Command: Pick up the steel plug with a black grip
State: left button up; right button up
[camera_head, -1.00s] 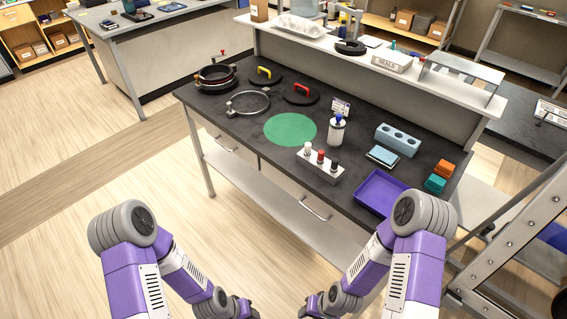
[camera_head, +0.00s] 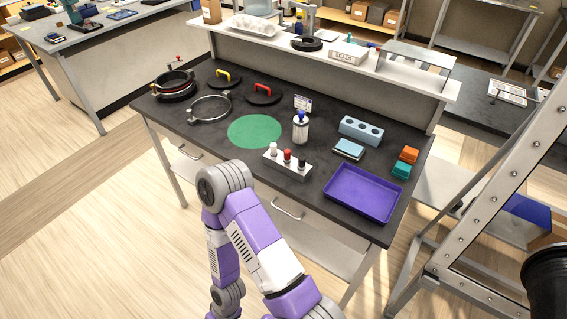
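A pale rack (camera_head: 281,167) stands near the front edge of the dark bench and holds three upright plugs with white, red and black tops. The plug with the black grip (camera_head: 302,162) is the rightmost; its lower part is hidden in the rack. Neither gripper shows in this view.
A purple tray (camera_head: 363,194) lies right of the rack. A white bottle with a blue top (camera_head: 300,128) stands behind it, and a green disc (camera_head: 254,131) lies left. A blue holed block (camera_head: 361,130) is behind right. A metal ladder frame (camera_head: 500,170) stands at right.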

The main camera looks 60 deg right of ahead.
aim_at(302, 159)
jog(key=i, duration=2.2)
jog(key=z, duration=2.75)
